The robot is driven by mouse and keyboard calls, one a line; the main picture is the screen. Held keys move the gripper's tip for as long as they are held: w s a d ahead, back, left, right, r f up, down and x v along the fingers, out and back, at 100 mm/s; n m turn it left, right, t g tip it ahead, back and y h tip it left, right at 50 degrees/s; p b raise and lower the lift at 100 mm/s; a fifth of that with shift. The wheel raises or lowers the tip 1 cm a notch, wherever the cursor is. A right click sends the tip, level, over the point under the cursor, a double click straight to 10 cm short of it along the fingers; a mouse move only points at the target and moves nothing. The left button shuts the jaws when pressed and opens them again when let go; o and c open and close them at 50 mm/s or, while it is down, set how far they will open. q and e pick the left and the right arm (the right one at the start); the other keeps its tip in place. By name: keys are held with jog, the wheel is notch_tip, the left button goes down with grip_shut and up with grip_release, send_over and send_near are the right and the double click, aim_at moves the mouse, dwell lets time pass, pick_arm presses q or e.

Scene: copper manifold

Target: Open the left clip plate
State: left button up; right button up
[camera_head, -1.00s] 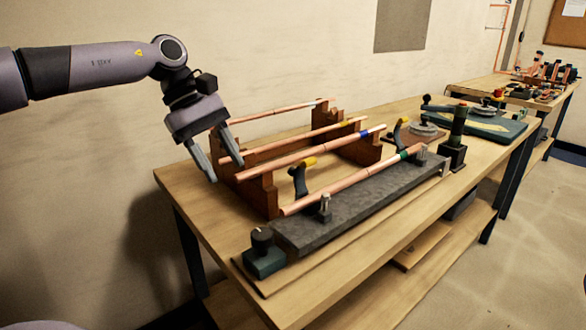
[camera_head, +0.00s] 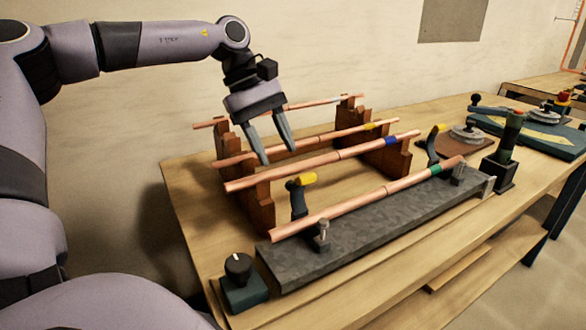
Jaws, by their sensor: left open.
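A grey fixture bar (camera_head: 385,220) lies along the front of the table. A copper pipe (camera_head: 350,204) with a green band lies along it. A small metal clip (camera_head: 322,236) stands at the bar's left part and another clip (camera_head: 458,174) at its right end. A dark lever with a yellow tip (camera_head: 298,196) stands behind the left clip. Which of these parts is the left clip plate I cannot tell for sure. My left gripper (camera_head: 278,154) is open and empty, pointing down over the rack's left part, behind the lever. My right gripper is out of view.
A brown wooden rack (camera_head: 258,204) holds several copper pipes behind the bar. A black knob on a teal base (camera_head: 240,284) stands at the front left. A second yellow-tipped lever (camera_head: 435,142) and a dark post (camera_head: 508,140) stand at the right. Bare tabletop (camera_head: 205,215) shows at left.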

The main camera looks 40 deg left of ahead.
aim_at(296, 189)
pick_arm(q)
jog(key=x, duration=0.6)
jog(key=shift+s, duration=0.15)
grip_shut()
